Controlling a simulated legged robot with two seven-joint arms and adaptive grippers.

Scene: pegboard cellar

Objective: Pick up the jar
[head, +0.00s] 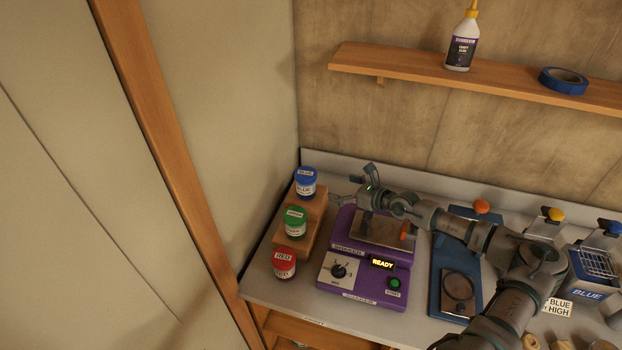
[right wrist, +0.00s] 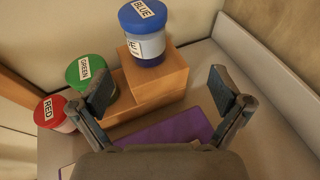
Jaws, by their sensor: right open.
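Three labelled jars stand at the left end of the bench. The blue-lidded jar (head: 305,182) is on the top step of a wooden stepped block, the green-lidded jar (head: 295,223) is on a lower step, and the red-lidded jar (head: 284,264) is in front. The right wrist view also shows the blue jar (right wrist: 145,35), green jar (right wrist: 90,80) and red jar (right wrist: 55,113). My right gripper (head: 352,187) is open and empty, just right of the blue jar and apart from it. In the right wrist view, the blue jar shows beyond and between its fingers. My left gripper is out of view.
The wooden stepped block (head: 317,214) carries jars. A purple shaker (head: 361,294) reading READY stands right of it, partly beneath my right arm. A blue device (head: 440,292) stands farther right. A shelf (head: 410,70) with a glue bottle (head: 463,40) and blue tape (head: 563,81) is above.

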